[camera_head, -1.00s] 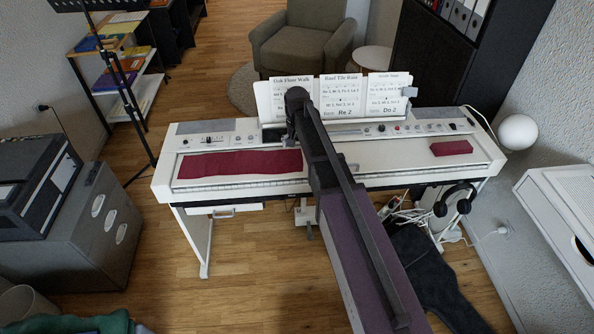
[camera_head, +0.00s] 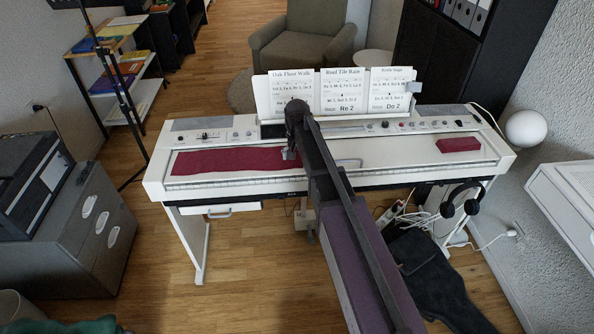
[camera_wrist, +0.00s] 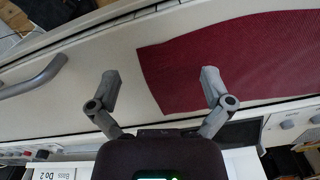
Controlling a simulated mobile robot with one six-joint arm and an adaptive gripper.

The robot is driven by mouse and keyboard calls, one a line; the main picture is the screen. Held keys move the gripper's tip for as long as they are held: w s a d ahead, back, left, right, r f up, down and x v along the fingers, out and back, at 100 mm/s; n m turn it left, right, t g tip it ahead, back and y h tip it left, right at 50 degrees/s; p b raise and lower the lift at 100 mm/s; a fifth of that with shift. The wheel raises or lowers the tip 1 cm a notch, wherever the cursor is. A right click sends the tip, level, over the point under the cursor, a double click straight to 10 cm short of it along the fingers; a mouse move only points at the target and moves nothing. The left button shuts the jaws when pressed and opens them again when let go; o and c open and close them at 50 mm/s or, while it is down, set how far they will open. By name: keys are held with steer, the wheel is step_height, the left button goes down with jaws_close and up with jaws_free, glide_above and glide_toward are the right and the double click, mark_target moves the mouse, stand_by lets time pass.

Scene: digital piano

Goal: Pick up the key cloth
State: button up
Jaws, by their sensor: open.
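The key cloth, a flat dark red strip (camera_head: 225,161), lies along the left part of the white digital piano (camera_head: 400,151). In the wrist view the cloth (camera_wrist: 245,62) fills the right side, with its end edge between my fingers. My gripper (camera_wrist: 160,76) is open and empty. Its right finger is over the cloth and its left finger is over the bare cream surface. In the head view my gripper (camera_head: 291,155) is at the right end of the cloth, partly hidden by my arm. I cannot tell whether the fingers touch the cloth.
A red block-like item (camera_head: 458,145) sits on the piano's right end. Song sheets (camera_head: 340,92) stand behind the keyboard. A grey curved handle (camera_wrist: 35,77) is left of my fingers in the wrist view. Headphones (camera_head: 457,200) hang below the right end.

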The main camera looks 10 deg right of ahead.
steer(key=shift+f+b, duration=0.45)
steer(key=shift+f, duration=0.25)
steer(key=shift+f, duration=0.15)
steer(key=shift+f+b, duration=0.5)
steer(key=shift+b, duration=0.15)
steer(key=shift+s+r, duration=0.1)
steer(key=shift+r, duration=0.05)
steer(key=c, duration=0.5)
steer(key=shift+c, duration=0.2)
steer(key=shift+r, duration=0.1)
